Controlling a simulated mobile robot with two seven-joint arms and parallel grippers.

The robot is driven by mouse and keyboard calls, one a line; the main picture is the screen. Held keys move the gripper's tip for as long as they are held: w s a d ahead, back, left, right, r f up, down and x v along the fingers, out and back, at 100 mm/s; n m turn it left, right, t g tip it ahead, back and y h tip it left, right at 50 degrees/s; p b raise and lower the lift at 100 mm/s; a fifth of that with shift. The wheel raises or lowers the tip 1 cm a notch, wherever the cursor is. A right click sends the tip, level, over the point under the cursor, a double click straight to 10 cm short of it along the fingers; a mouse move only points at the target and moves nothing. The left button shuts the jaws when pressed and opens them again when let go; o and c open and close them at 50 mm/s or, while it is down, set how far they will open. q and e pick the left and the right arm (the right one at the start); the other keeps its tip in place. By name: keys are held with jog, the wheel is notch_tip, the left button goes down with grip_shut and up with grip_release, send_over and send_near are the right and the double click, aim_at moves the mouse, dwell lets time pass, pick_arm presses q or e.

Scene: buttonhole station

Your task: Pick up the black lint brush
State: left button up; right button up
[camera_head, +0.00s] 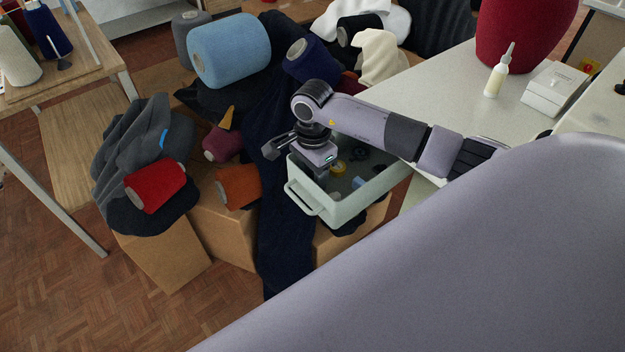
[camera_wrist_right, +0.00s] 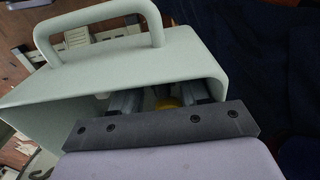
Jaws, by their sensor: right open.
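I cannot make out the black lint brush for certain; small dark items (camera_head: 358,154) lie inside the pale green bin (camera_head: 338,208) in the head view, too small to name. My right gripper (camera_head: 322,176) points down into the left part of this bin. In the right wrist view the bin (camera_wrist_right: 110,75) with its loop handle fills the upper left, and the fingers of my right gripper (camera_wrist_right: 165,100) reach in past its wall. They are apart, with a yellow round thing (camera_wrist_right: 167,102) showing beyond the gap. The fingertips are partly hidden. My left gripper is not in view.
The bin stands among cardboard boxes (camera_head: 222,236), dark draped cloth (camera_head: 283,235) and yarn cones, including a red one (camera_head: 155,187) and an orange one (camera_head: 240,186). A white table (camera_head: 440,85) at right carries a glue bottle (camera_head: 498,76) and a white box (camera_head: 554,90).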

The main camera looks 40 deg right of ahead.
aim_at(312, 173)
jog(key=c, duration=0.8)
jog(key=shift+r, duration=0.1)
notch_tip(312, 173, up, 20)
jog(key=p, duration=0.1)
jog(key=shift+p, duration=0.35)
jog(key=shift+o, duration=0.5)
